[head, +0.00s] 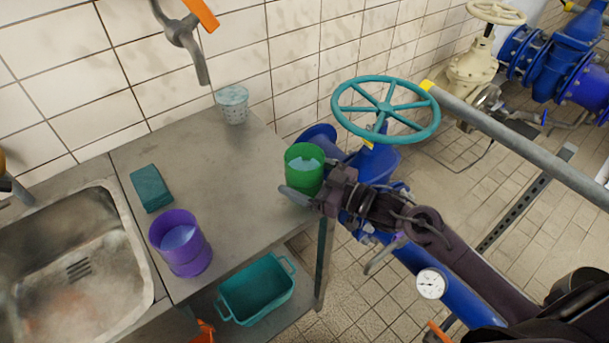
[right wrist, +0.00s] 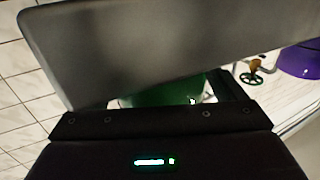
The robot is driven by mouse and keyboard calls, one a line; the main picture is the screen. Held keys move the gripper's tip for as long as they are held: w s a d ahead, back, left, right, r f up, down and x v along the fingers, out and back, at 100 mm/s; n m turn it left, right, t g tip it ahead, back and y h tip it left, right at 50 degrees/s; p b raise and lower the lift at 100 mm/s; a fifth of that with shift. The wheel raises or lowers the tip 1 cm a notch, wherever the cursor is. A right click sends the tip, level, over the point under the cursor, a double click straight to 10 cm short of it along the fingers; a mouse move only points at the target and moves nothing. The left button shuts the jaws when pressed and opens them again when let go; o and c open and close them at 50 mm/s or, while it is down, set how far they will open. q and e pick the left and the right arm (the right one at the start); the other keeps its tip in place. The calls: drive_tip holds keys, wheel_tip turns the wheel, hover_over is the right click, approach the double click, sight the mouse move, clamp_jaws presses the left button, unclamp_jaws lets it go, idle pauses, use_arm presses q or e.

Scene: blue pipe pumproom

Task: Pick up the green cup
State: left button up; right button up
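The green cup (head: 304,168) is upright at the right end of the steel counter (head: 232,170) in the head view. My right gripper (head: 298,190) reaches it from the right, with one finger across the cup's near lower side. The other finger is mostly hidden behind the cup, so I cannot tell whether they press on it. In the right wrist view a grey finger (right wrist: 160,50) covers most of the green cup (right wrist: 165,95). Whether the cup's base touches the counter is hidden. My left gripper is not in view.
A purple cup (head: 181,243), a teal sponge or cloth (head: 151,188) and a pale patterned cup (head: 233,104) stand or lie on the counter. A sink (head: 130,290) is at left. A teal handwheel (head: 386,108) on blue pipework rises close behind my right gripper. A teal bin (head: 257,291) sits below.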

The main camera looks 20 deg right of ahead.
drive_tip(key=c, duration=1)
drive_tip(key=shift+r, duration=0.1)
drive_tip(key=shift+c, duration=0.8)
